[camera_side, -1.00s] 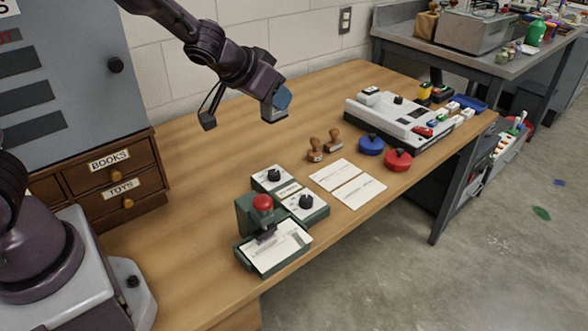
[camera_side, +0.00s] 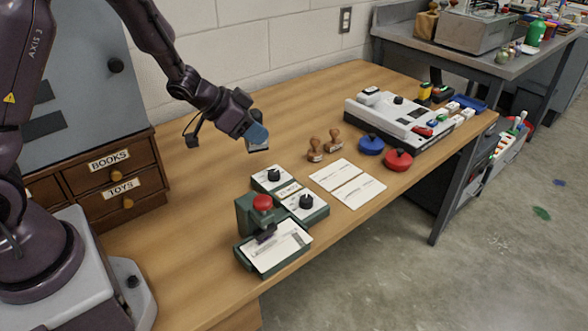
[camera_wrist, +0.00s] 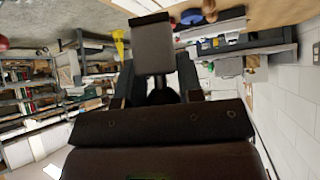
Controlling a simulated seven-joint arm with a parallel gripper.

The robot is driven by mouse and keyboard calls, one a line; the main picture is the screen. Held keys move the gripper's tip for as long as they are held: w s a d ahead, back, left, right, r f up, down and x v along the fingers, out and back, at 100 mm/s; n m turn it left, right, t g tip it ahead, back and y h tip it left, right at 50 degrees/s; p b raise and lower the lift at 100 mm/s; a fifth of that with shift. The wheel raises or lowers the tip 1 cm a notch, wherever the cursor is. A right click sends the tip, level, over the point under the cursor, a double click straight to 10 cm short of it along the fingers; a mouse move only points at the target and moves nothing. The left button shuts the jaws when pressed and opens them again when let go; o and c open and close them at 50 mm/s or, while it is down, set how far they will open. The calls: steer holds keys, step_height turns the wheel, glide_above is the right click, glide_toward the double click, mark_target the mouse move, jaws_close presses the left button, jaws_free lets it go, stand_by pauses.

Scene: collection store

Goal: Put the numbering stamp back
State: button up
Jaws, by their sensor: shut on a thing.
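My gripper (camera_side: 257,135) is shut on a grey, block-shaped thing that looks like the numbering stamp (camera_side: 258,147), and holds it in the air above the bench. In the wrist view the stamp (camera_wrist: 152,45) is a grey block beyond the fingers, with a dark round part between them. My gripper (camera_wrist: 155,92) also shows there. Below it on the bench stand two green-based blocks with black knobs, a rear one (camera_side: 262,187) and a front one (camera_side: 314,213), with a small label between them. A green press with a red knob (camera_side: 246,219) stands in front.
Two wooden-handled stamps (camera_side: 315,154), two white cards (camera_side: 333,174), a blue round pad (camera_side: 370,147) and a red one (camera_side: 398,162) lie to the right. A grey-white machine (camera_side: 420,122) stands further back. Wooden drawers (camera_side: 112,178) stand left. Bare bench top lies left of the press.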

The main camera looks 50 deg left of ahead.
steer(key=shift+s+a+f, duration=0.2)
steer(key=shift+s+f, duration=0.05)
steer(key=shift+f, duration=0.1)
steer(key=shift+w+a+f+m, duration=0.1)
steer(key=shift+f+m, duration=0.1)
steer(key=shift+m, duration=0.1)
steer(key=w+a+f, duration=0.1)
steer(key=w+f, duration=0.2)
steer(key=w, duration=0.1)
steer(key=w+f, duration=0.3)
steer(key=w, duration=0.1)
steer(key=w+a+f, duration=0.1)
steer(key=w+f, duration=0.2)
steer(key=w, duration=0.2)
steer(key=shift+a+f, duration=0.15)
steer(key=shift+a, duration=0.2)
steer(key=shift+w+f, duration=0.2)
steer(key=shift+f, duration=1.6)
steer(key=shift+f, duration=0.1)
steer(key=o, duration=0.8)
